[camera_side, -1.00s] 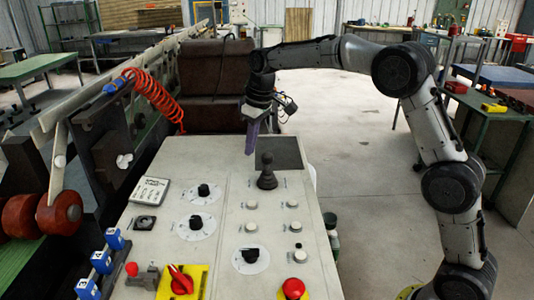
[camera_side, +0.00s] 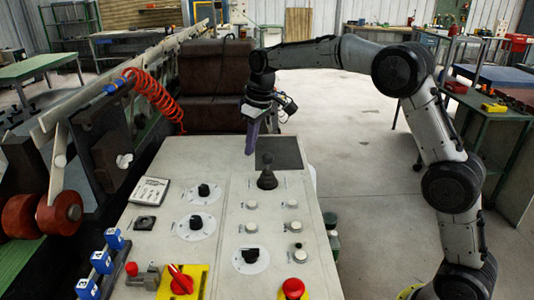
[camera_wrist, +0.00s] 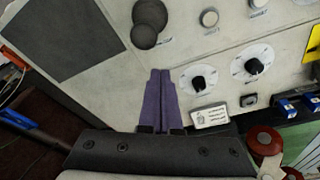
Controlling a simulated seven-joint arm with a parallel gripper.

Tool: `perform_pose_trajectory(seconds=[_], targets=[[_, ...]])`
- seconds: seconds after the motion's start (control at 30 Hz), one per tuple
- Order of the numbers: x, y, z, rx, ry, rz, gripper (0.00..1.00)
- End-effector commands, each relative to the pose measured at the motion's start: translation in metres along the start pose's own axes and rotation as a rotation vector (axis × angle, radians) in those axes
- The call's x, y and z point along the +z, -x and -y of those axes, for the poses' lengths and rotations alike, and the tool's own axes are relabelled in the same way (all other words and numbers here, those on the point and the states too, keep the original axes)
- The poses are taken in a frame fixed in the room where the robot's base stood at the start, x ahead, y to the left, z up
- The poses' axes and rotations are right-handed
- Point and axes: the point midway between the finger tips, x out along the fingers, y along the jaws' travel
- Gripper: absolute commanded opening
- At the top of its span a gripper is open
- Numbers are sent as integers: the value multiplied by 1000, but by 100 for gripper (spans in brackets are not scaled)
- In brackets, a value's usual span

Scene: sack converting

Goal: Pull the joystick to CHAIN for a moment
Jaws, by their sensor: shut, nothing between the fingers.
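The black joystick (camera_side: 267,173) stands upright on the grey console, in front of a dark square panel. In the wrist view its ball knob and boot (camera_wrist: 147,24) show at the top, left of centre. My gripper (camera_side: 250,150) has purple fingers and is above the console, up and left of the joystick, apart from it. In the wrist view the purple fingers (camera_wrist: 159,76) are together, with nothing between them, and point toward the console below the joystick. Any CHAIN label is too small to read.
The console (camera_side: 230,200) also carries dials (camera_side: 203,191), several round buttons (camera_side: 292,205), a red rotary switch (camera_side: 181,279) and a red emergency button (camera_side: 293,287). A label card (camera_side: 150,190) lies at the left. A red coiled hose (camera_side: 155,98) hangs behind.

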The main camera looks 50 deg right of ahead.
Motion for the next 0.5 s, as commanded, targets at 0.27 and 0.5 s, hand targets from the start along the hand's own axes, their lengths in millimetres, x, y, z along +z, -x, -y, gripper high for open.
perform_pose_trajectory(seconds=[0.27,0.5], targets=[[1,-4,0,0,0,1,0],[2,-13,0,0,0,1,0]])
